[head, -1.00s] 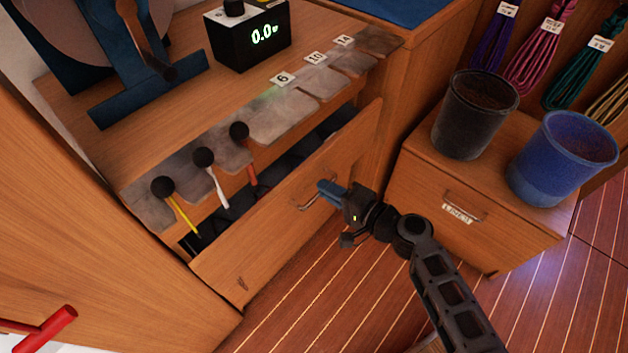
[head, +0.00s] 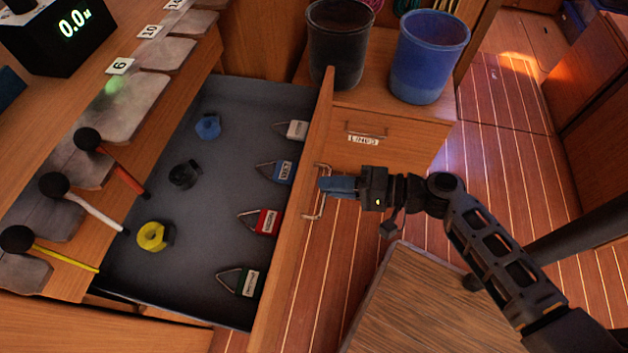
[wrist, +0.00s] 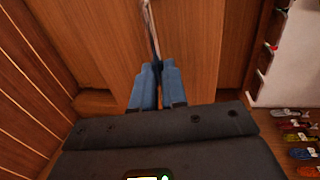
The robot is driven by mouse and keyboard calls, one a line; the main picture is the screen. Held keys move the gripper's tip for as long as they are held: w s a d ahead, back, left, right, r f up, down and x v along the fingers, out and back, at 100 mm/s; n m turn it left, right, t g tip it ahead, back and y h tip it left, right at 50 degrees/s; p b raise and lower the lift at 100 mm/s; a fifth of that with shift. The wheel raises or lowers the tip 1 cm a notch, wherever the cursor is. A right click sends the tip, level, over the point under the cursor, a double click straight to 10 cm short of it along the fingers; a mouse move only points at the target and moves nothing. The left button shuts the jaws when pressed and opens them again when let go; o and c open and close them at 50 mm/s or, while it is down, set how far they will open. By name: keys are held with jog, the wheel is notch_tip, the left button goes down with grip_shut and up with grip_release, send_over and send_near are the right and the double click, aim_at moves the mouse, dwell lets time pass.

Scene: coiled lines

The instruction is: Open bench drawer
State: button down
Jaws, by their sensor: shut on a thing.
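The bench drawer (head: 268,312) stands pulled well out from the bench, with its grey inside in view. Its metal handle (head: 312,208) is on the outer face of the drawer front. My gripper (head: 326,187), with blue fingers, is at the handle and shut on it. In the wrist view the handle (wrist: 151,25) runs up from between the fingertips (wrist: 155,68) against the wooden front. The part of the handle between the fingers is hidden.
The drawer holds tape rolls, blue (head: 208,126), black (head: 184,174) and yellow (head: 152,236), and several tagged padlocks (head: 262,221). Mallets (head: 110,165) overhang its left side. A small cabinet (head: 395,148) bears a black bucket (head: 338,45) and a blue bucket (head: 425,60). Striped floor lies to the right.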

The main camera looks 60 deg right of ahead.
jog(key=shift+s+d, duration=0.15)
jog(key=shift+s, duration=0.25)
jog(key=c, duration=1.2)
grip_release()
jog(key=shift+o, duration=0.2)
jog(key=v, duration=0.7)
jog(key=shift+s, duration=0.4)
jog(key=shift+d, duration=0.1)
